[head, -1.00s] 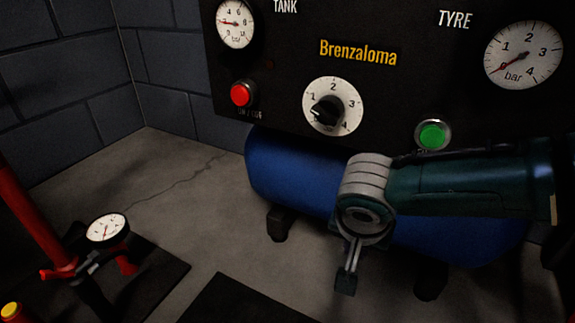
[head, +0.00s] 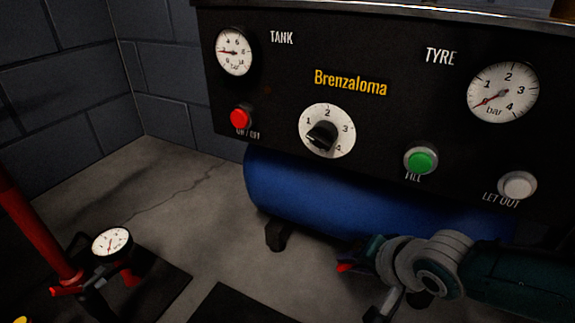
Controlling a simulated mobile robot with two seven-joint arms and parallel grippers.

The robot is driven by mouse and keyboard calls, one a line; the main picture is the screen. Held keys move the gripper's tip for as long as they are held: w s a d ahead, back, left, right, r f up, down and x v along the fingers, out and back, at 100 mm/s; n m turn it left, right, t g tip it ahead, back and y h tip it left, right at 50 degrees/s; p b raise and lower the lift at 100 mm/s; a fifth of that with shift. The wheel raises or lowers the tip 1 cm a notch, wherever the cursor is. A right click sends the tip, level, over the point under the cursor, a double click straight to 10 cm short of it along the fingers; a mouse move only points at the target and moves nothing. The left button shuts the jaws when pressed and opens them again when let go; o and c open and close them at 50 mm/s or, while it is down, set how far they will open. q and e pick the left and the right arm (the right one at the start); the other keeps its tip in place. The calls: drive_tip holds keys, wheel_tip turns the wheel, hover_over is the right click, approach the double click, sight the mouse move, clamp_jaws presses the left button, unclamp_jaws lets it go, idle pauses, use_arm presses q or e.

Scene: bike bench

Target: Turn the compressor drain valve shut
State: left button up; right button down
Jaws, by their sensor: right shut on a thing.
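The compressor's blue tank (head: 330,195) lies under the black panel. A small red piece (head: 344,268), which looks like the drain valve's handle, shows just below the tank. My right arm comes in from the right, and my right gripper (head: 359,260) is low in front of the tank, shut at this red piece. The wrist and fingers hide most of the valve, so its body and exact turn cannot be read. My left gripper is not in view.
The black panel (head: 270,95) overhangs the tank, with gauges, a selector dial (head: 327,131), a red button (head: 241,117), a green button (head: 421,160) and a white button (head: 517,185). A red floor pump (head: 40,240) with a gauge (head: 111,242) stands at left.

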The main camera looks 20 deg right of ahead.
idle(0.4)
drive_tip(key=c, duration=0.9)
unclamp_jaws()
drive_tip(key=shift+r, duration=0.1)
drive_tip(key=p+v, duration=0.9)
drive_tip(key=p, duration=0.1)
drive_tip(key=shift+s+d+r, duration=0.15)
drive_tip(key=shift+s, duration=0.3)
